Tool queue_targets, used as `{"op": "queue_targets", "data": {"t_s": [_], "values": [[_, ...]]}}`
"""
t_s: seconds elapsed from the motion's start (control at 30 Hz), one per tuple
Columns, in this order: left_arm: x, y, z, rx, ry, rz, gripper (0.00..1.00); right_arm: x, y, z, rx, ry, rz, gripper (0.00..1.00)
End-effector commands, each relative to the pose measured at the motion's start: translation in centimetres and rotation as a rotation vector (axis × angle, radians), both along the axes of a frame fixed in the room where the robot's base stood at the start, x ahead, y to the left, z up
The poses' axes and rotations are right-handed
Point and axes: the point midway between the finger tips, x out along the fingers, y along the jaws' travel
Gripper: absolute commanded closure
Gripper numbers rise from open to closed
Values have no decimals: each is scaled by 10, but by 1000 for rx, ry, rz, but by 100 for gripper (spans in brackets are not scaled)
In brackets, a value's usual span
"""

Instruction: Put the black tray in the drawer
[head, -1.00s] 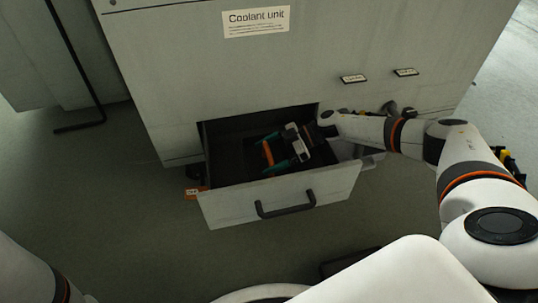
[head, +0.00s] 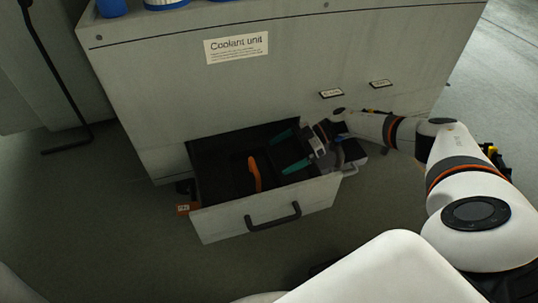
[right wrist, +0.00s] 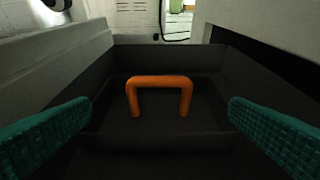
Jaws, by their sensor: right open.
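The black tray (right wrist: 205,115) lies inside the open drawer (head: 265,209) of the grey coolant unit. Its orange handle (head: 255,174) stands up in the drawer; in the right wrist view the handle (right wrist: 158,82) is centred ahead. The tray's dark edges are hard to tell from the dark drawer inside in the head view. My right gripper (head: 290,151) is open and empty, with teal fingertips apart, to the right of the handle and not touching it. My left gripper is out of view.
The coolant unit (head: 260,95) rises behind the drawer, with blue items (head: 112,7) on its top. The drawer front has a dark pull handle (head: 273,216). The floor on the left is clear.

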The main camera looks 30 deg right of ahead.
Motion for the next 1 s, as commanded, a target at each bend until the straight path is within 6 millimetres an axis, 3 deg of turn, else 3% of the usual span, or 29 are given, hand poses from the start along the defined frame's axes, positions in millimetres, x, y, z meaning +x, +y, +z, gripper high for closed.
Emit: {"op": "queue_targets", "data": {"t_s": [0.1, 0.3, 0.47, 0.57, 0.67, 0.7, 0.77, 0.8, 0.87, 0.9, 0.97, 1.0], "values": [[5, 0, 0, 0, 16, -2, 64, -3, -13, 6, -2, 2, -2, 0], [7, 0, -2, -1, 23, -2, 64, -5, -18, 7, -1, 1, 1, 0], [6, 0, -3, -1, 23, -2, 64, 0, 0, 11, 25, -30, 21, 0], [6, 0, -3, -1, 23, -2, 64, 11, 47, 24, 92, -112, 69, 0], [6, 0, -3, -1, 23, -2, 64, 22, 126, 58, 219, -264, 137, 0], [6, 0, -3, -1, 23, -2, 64, 24, 162, 79, 283, -340, 163, 0], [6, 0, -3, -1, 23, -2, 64, 23, 212, 116, 382, -456, 190, 0], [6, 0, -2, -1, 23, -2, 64, 19, 243, 144, 452, -532, 202, 0], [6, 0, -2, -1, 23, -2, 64, 9, 283, 190, 559, -649, 210, 0], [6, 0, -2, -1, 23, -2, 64, -1, 305, 223, 633, -726, 209, 0], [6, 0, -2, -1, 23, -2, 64, -20, 331, 276, 747, -843, 195, 0], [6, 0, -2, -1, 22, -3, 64, -35, 343, 312, 824, -920, 178, 0]]}}
